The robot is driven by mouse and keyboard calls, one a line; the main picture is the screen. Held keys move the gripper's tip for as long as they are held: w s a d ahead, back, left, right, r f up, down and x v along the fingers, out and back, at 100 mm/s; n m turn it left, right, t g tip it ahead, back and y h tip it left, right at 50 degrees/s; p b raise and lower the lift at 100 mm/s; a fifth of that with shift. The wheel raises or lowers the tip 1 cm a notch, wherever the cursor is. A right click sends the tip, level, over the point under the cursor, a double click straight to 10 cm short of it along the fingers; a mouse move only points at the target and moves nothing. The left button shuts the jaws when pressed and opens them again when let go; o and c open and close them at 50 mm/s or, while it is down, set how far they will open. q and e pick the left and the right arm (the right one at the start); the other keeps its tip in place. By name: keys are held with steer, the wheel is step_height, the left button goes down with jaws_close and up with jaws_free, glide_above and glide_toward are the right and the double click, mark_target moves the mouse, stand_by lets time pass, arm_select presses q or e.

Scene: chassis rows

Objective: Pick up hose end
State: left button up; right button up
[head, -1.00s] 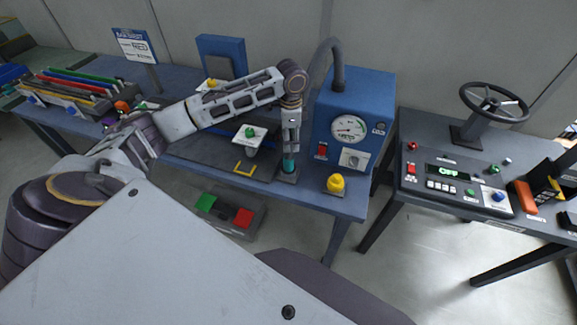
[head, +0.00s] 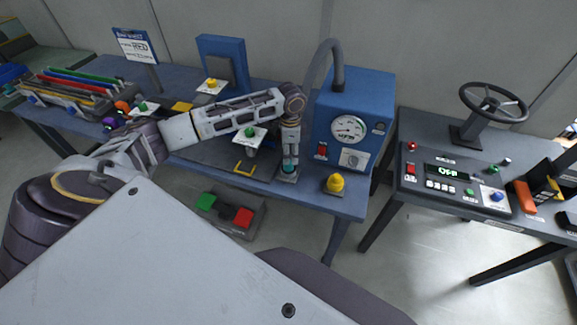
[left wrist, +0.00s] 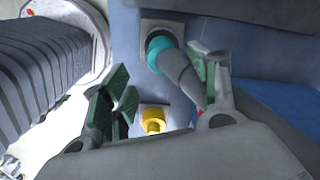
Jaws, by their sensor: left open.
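The hose end (head: 289,169) is a teal collar on a small grey block at the front edge of the blue table. In the left wrist view, the teal hose end (left wrist: 157,45) is at the top, with the grey hose (left wrist: 182,75) running down toward the right finger. My left gripper (head: 290,160) points down at the hose end and partly hides it. In the left wrist view, the left gripper (left wrist: 160,92) is open, with its green-padded fingers apart. The hose lies close to the right finger; I cannot tell whether they touch. My right gripper is not in view.
A blue gauge box (head: 355,110) with a grey hose arching from its top stands right of the gripper. A yellow button (head: 335,183) sits in front of it. A flat plate with a green knob (head: 250,132) is to the left. A console table (head: 455,185) stands to the right.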

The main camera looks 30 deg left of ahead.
arm_select(q)
steer(key=shift+a+f+p, duration=0.2)
steer(key=shift+f+p, duration=0.05)
steer(key=shift+f, duration=0.75)
steer(key=shift+a+f+p, duration=0.2)
steer(key=shift+f, duration=1.35)
steer(key=shift+c, duration=0.3)
steer(key=c, duration=1.1)
steer(key=shift+r, duration=0.2)
steer(key=shift+r+b, duration=0.5)
steer(key=shift+r, duration=4.35)
steer(key=shift+r, duration=0.1)
